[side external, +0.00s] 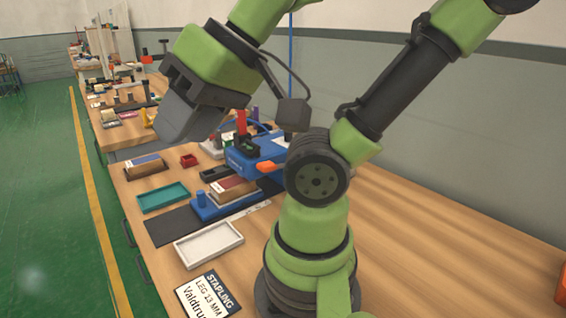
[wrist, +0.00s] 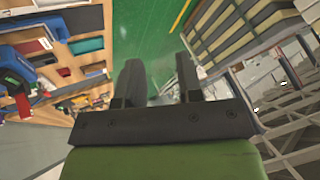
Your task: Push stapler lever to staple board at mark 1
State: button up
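A blue stapler (side external: 250,158) stands on the bench, with an orange part (side external: 265,167) on its near side and a red upright piece (side external: 241,121) above it. I cannot tell which part is the lever. A board with a dark red top (side external: 232,187) lies beside the stapler, above a blue base (side external: 207,210). Mark 1 is not readable. My gripper (side external: 180,128) is in the air to the upper left of the stapler, apart from it. In the wrist view, my gripper (wrist: 160,84) has its two dark fingers spread with nothing between them.
A white tray (side external: 208,259), a teal tray (side external: 163,210) and a small red bin (side external: 189,160) lie on the bench. A STAPLING sign (side external: 207,296) lies at the front. The bench's right side (side external: 440,255) is mostly clear. Green floor lies to the left.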

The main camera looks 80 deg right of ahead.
jog(key=shift+c, duration=0.3)
jog(key=c, duration=0.3)
jog(key=shift+w+d+m, duration=0.25)
jog(key=shift+d+m, duration=0.1)
jog(key=shift+m, duration=0.15)
grip_shut()
jog(key=w+d+m+g+h, duration=0.3)
jog(key=d+m+g+h, duration=0.15)
jog(key=d+m, duration=0.85)
jog(key=s+d+f+m+g, duration=0.3)
jog(key=d+m, duration=0.6)
jog(key=d, duration=0.3)
jog(key=s+g, duration=0.1)
jog(key=s, duration=0.1)
jog(key=shift+s+g, duration=0.35)
jog(key=shift+s, duration=0.05)
jog(key=shift+f+y, duration=0.15)
jog(key=shift+y, duration=0.1)
